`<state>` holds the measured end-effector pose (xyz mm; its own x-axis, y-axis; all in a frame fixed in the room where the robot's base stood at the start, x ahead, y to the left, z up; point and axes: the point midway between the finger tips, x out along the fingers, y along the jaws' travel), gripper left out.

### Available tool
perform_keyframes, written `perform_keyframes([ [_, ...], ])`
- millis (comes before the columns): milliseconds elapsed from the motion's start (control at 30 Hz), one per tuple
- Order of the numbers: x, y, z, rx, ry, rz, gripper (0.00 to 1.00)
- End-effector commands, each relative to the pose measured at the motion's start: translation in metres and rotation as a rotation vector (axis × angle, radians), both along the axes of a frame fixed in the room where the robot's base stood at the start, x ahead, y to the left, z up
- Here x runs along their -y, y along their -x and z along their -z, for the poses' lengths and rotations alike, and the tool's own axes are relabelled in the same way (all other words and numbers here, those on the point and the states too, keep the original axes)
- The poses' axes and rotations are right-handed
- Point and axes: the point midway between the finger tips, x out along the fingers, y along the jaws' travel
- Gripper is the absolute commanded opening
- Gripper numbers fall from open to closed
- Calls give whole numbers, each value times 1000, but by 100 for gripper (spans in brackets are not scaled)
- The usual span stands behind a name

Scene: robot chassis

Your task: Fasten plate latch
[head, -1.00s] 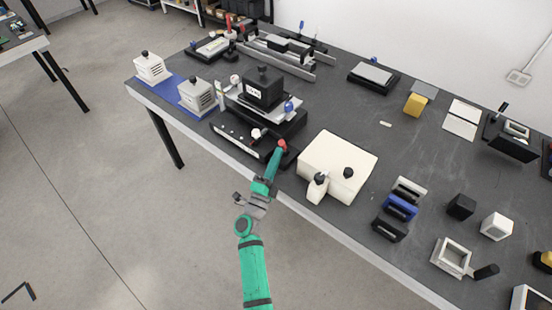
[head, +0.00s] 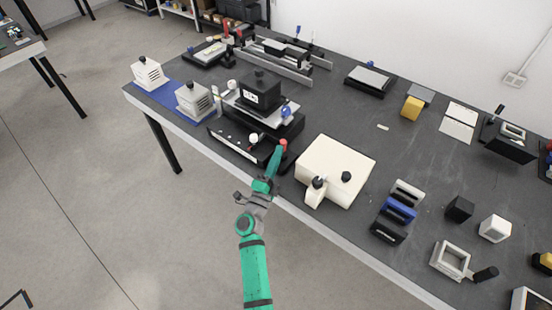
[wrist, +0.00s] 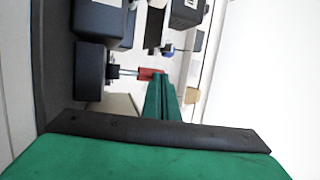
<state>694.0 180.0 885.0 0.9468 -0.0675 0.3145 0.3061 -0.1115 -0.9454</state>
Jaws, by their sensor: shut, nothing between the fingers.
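The latch has a red grip (head: 283,143), at the right end of a long black plate with a white knob (head: 253,138) near the bench's front edge. The red grip (wrist: 150,74) also shows in the wrist view, on a thin metal shaft coming out of a black block (wrist: 90,72). My gripper (head: 281,151) has green fingers, shut together with nothing between them. In the wrist view, the fingertips (wrist: 162,77) are beside the red grip, overlapping its end; I cannot tell whether they touch it. The black plate's right end is partly hidden behind my fingers.
A cream box (head: 335,165) with black knobs stands just right of my gripper. A black block on a silver fixture (head: 260,92) is behind the plate. White vented boxes (head: 194,102) sit at left. The bench right of the cream box holds several small blocks and handles.

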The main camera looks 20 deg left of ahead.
Motion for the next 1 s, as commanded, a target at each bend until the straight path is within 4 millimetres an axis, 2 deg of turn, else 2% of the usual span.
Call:
perform_keyframes([
  [500, 12, -24, -13, -1, -1, 5, 0],
  [1000, 10, -29, -15, 0, -1, -1, 0],
])
